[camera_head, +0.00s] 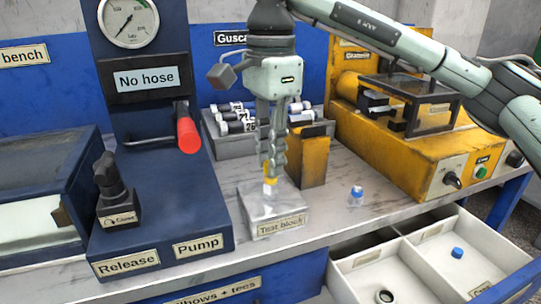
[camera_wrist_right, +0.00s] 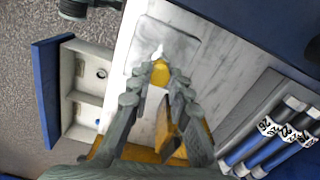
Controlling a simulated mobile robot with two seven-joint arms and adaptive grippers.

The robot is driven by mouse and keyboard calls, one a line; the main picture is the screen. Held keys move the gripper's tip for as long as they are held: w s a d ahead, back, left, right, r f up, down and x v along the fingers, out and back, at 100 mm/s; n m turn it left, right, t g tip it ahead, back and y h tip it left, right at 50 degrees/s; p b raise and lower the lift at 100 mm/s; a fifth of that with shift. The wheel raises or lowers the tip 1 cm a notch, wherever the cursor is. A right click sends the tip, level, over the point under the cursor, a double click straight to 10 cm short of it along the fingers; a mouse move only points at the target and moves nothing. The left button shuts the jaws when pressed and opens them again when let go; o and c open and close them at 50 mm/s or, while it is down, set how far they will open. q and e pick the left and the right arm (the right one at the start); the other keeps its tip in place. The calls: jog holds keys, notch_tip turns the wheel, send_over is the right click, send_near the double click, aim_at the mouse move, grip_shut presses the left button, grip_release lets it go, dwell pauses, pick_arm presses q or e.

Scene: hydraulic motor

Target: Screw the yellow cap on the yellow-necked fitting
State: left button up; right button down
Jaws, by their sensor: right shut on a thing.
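My right gripper (camera_head: 270,172) points straight down over the test block (camera_head: 285,231), shut on a small yellow piece, which I take to be the yellow cap (camera_head: 270,181). The cap also shows between the fingertips in the right wrist view (camera_wrist_right: 160,74). A small whitish part (camera_wrist_right: 158,52) shows just beyond it, over the block. In the head view the cap is just above or at the block's top; I cannot tell whether it touches a fitting. The yellow neck cannot be told apart from the cap. My left gripper is not in view.
A small blue-capped clear fitting (camera_head: 356,193) stands on the bench to the right. A yellow block (camera_head: 308,160) is close behind the gripper. An open drawer (camera_head: 428,262) holds a blue cap (camera_head: 457,252). The blue pump (camera_head: 160,205) stands left.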

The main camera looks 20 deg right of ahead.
jog(key=shift+f+m, duration=0.25)
jog(key=shift+m, duration=0.55)
jog(key=shift+s, duration=0.1)
jog(key=shift+f+m, duration=0.15)
jog(key=shift+m, duration=0.75)
jog(key=m, duration=0.3)
jog(key=shift+m+b, duration=0.4)
jog(key=shift+m, duration=0.5)
jog(key=m, duration=0.4)
jog(key=shift+m, duration=0.4)
